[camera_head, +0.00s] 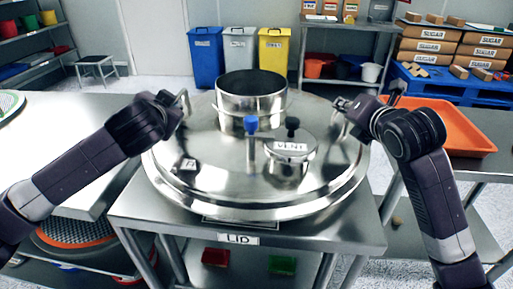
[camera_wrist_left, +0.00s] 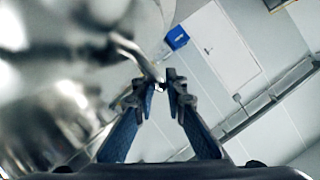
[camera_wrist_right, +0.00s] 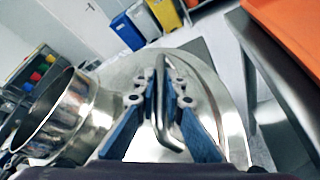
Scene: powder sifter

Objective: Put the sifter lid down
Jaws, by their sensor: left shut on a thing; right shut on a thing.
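The sifter lid (camera_head: 225,180) is a large, shiny round steel disc with a central collar (camera_head: 250,105), a blue-topped post and a cap marked VENT (camera_head: 290,150). It is roughly level over the steel table (camera_head: 350,238) labelled LID; I cannot tell whether it touches the tabletop. My left gripper (camera_head: 178,102) is shut on the handle at the lid's left side; that handle shows blurred in the left wrist view (camera_wrist_left: 135,50). My right gripper (camera_head: 347,104) is shut on the right handle, a bent bar that shows between the fingers in the right wrist view (camera_wrist_right: 166,125).
An orange tray (camera_head: 455,128) lies on a table at the right. A long table (camera_head: 70,125) stands at the left, with a round mesh sieve (camera_head: 75,235) below. Blue, grey and yellow bins (camera_head: 273,50) and sugar-box pallets (camera_head: 425,45) stand behind.

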